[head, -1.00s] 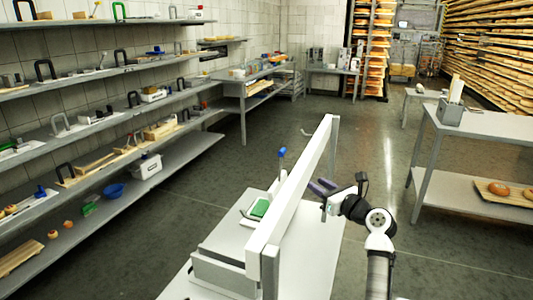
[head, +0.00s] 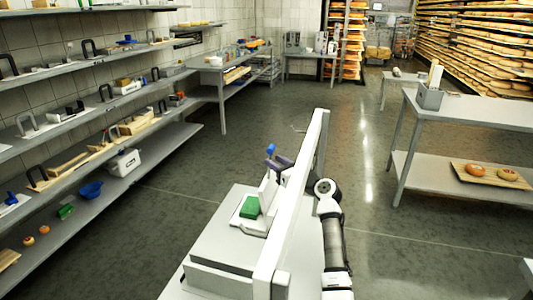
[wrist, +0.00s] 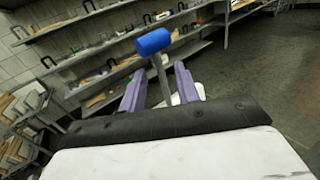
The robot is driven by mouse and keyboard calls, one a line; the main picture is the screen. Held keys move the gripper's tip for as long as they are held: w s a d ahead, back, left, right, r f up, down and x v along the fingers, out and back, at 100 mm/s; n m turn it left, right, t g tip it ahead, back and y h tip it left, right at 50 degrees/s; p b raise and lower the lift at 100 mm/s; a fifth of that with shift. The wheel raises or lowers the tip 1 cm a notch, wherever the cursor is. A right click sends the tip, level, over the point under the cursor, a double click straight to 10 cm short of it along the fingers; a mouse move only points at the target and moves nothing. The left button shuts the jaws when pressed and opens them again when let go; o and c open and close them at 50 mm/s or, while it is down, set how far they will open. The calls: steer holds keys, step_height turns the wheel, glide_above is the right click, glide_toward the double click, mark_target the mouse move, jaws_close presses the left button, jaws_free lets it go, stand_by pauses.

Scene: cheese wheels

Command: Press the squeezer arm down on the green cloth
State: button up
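The green cloth (head: 249,207) lies on the squeezer's light base, on the bench left of a long white upright panel. The squeezer arm's blue handle (head: 270,150) stands raised above and behind the cloth. In the wrist view the blue handle (wrist: 153,41) sits on a thin metal shaft (wrist: 162,78). My gripper (head: 281,162) is at the blue handle, partly hidden by the panel. In the wrist view the purple fingers of my gripper (wrist: 158,84) are apart, with the shaft showing in the gap. I cannot tell whether they touch it. The cloth is not visible in the wrist view.
The white panel (head: 297,195) stands between my arm and the squeezer. A grey block (head: 222,278) occupies the bench's near end. Shelves (head: 70,125) with tools line the left wall. A table (head: 470,108) stands at right. The floor between is clear.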

steer(key=shift+p+x, duration=0.35)
steer(key=shift+x, duration=2.3)
jaws_close()
